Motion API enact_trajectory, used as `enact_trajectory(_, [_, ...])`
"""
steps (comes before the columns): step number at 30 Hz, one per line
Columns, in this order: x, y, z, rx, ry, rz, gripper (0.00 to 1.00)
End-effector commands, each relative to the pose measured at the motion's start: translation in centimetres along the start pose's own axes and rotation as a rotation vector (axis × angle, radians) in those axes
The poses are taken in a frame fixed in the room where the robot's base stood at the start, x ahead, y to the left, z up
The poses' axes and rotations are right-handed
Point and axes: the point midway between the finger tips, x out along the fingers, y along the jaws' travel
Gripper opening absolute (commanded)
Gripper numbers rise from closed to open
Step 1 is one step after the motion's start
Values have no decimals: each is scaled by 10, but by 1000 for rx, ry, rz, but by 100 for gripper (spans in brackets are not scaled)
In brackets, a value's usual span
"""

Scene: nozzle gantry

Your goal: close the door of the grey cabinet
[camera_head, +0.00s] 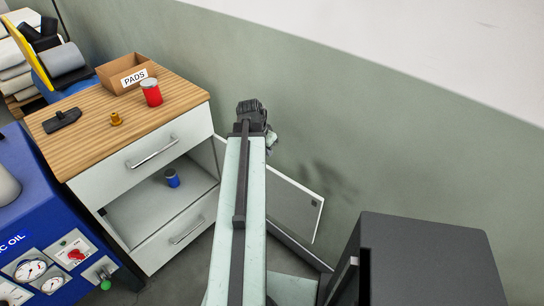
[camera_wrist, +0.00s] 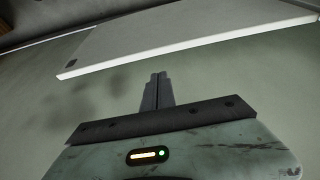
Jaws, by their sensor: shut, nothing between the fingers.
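The grey cabinet (camera_head: 120,170) with a wooden top stands at the left in the head view. Its middle compartment is open. The cabinet door (camera_head: 294,206) stands swung out to the right of the cabinet, partly hidden behind my arm. In the wrist view a pale panel that looks like the door (camera_wrist: 190,40) crosses the top, with a bright near edge. My gripper (camera_wrist: 158,78) is shut and empty, its fingertips pointing toward that edge with a visible gap in the picture. In the head view my arm hides most of the gripper.
A blue can (camera_head: 172,178) stands inside the compartment. On top are a red can (camera_head: 151,92), a box marked PADS (camera_head: 126,76), a brass part and a dark tool. A blue machine (camera_head: 40,230) is at left, a dark box (camera_head: 430,260) at lower right. A green wall (camera_head: 350,130) rises behind.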

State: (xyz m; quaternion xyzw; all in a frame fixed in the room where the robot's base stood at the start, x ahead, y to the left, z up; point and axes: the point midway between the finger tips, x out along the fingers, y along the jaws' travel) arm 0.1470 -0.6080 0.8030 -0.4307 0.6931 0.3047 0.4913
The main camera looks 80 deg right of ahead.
Motion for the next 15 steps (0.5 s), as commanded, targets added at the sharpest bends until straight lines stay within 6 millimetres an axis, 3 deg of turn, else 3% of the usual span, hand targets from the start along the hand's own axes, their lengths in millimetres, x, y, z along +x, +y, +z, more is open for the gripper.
enact_trajectory(5, [20,-1,2,-1,-1,0,0])
enact_trajectory(15, [87,-1,3,-1,-1,0,0])
